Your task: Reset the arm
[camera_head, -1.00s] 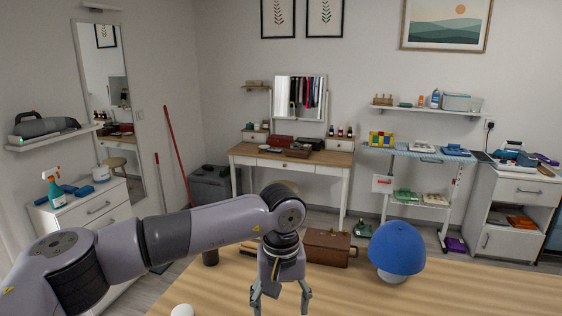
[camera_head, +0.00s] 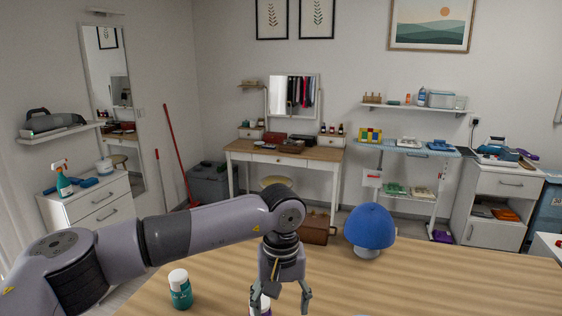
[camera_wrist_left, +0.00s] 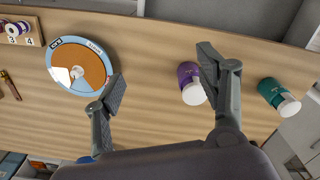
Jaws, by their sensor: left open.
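My left arm reaches in from the left in the head view. Its gripper (camera_head: 281,296) points down over the wooden table (camera_head: 430,285), fingers apart and nothing between them. The left wrist view also shows this open gripper (camera_wrist_left: 160,76). A purple bottle with a white cap (camera_wrist_left: 188,76) stands beside the right-hand finger there; in the head view it is mostly hidden behind the gripper. A teal bottle with a white cap (camera_head: 181,290) stands left of the gripper in the head view. My right gripper is in neither view.
A blue hat on a pale stand (camera_head: 370,227) and a brown case (camera_head: 314,229) are beyond the gripper. The left wrist view shows a round disc (camera_wrist_left: 97,68) and a numbered board (camera_wrist_left: 36,36). The table's right part is clear in the head view.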

